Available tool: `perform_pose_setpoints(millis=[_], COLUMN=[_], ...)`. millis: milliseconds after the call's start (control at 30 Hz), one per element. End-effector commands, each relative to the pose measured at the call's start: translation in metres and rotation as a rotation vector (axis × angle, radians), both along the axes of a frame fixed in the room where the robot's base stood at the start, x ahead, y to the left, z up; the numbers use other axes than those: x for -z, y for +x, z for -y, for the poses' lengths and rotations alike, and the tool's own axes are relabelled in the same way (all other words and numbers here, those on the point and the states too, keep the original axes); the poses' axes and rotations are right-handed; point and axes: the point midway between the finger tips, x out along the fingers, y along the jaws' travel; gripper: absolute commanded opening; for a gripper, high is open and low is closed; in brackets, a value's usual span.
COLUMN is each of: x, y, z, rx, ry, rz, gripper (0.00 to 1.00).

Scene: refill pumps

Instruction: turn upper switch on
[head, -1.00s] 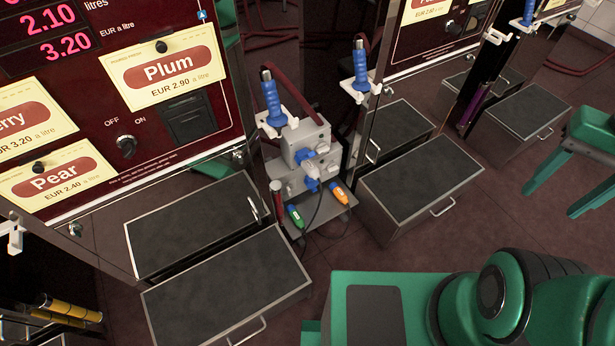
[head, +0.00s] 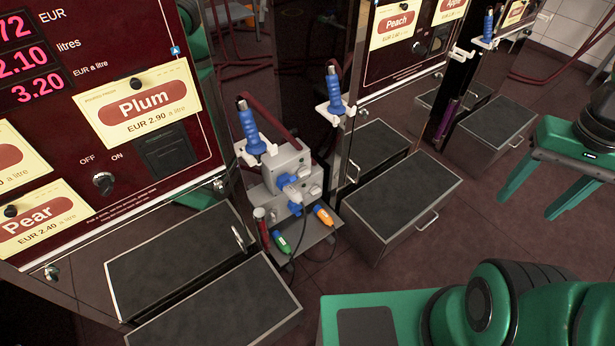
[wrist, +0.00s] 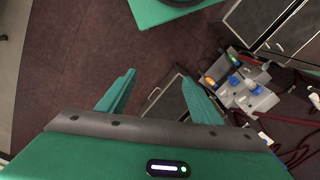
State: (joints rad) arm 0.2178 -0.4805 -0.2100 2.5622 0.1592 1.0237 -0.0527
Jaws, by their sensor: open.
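A grey power unit (head: 284,172) with an upper and a lower block stands on a low shelf between two pumps, with blue-and-white plugs on its front. Its small switches are too small to read. It also shows in the wrist view (wrist: 247,95), to the right of my gripper. The maroon pump panel at left has a dark rotary knob (head: 103,183) below the words OFF and ON; its setting is unclear. My gripper (head: 530,205) is at the right of the head view, well away from both. In the wrist view my gripper (wrist: 160,90) is open and empty, fingers pointing over the floor.
Blue nozzles (head: 250,130) hang in white holders on the pumps. Dark-topped steps (head: 400,205) jut out before the pumps. Green (head: 282,243) and orange (head: 323,215) handles lie at the unit's shelf.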

Motion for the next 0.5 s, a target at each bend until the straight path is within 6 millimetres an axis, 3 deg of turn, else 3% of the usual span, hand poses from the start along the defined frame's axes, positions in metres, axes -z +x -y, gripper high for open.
perform_pose_setpoints(millis=[267,500], x=[0.034,0.076], y=[0.095,0.177], z=[-0.014,-0.049], rx=[-0.363,-0.678], ry=[0.003,0.045], rz=[0.073,0.184], gripper=[0.59,0.59])
